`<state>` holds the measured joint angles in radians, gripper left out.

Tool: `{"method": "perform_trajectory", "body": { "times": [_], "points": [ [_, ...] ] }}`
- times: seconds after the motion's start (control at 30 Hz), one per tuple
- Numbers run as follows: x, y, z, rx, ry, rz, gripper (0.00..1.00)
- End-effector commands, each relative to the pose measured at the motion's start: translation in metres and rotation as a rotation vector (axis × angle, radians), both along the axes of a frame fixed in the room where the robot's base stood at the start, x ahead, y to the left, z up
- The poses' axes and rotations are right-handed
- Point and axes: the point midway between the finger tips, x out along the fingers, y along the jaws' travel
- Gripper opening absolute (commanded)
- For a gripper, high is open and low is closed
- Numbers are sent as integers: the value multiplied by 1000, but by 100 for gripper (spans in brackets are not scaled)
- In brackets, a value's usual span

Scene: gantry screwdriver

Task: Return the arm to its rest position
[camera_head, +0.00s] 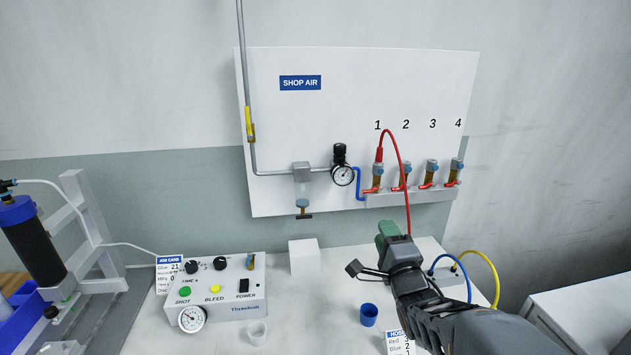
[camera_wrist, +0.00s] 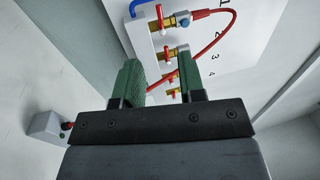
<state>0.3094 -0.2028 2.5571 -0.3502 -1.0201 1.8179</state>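My arm reaches in from the lower right in the head view. A red hose (camera_head: 397,145) is on outlet 1, arcs over and drops behind my gripper. In the wrist view the red hose (camera_wrist: 228,40) passes behind the fingers and does not look held. Its lower end is hidden in the head view.
Blue (camera_head: 449,257) and yellow (camera_head: 487,262) hoses loop beside my arm. Outlet valves (camera_head: 431,173) line the board. Wall space above the board is free.

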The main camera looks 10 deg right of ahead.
Motion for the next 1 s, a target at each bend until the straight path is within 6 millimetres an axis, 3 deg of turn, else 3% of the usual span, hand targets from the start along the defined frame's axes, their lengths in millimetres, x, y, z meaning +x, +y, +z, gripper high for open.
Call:
{"method": "perform_trajectory", "body": {
  "times": [0.13,0.27,0.4,0.53,0.67,0.77,0.9,1.0],
  "points": [
    [2,-5,-16,-146,91,-50,37],
    [1,-20,-57,-399,351,-123,37],
    [-16,-29,-87,-696,676,-100,37],
    [-44,-22,-94,-940,935,48,37],
    [-80,-4,-83,-1146,1126,294,37],
    [-109,15,-63,-1271,1208,518,37],
    [-147,46,-14,-1386,1227,809,37],
    [-157,61,15,-1404,1197,867,37]
  ]
}}
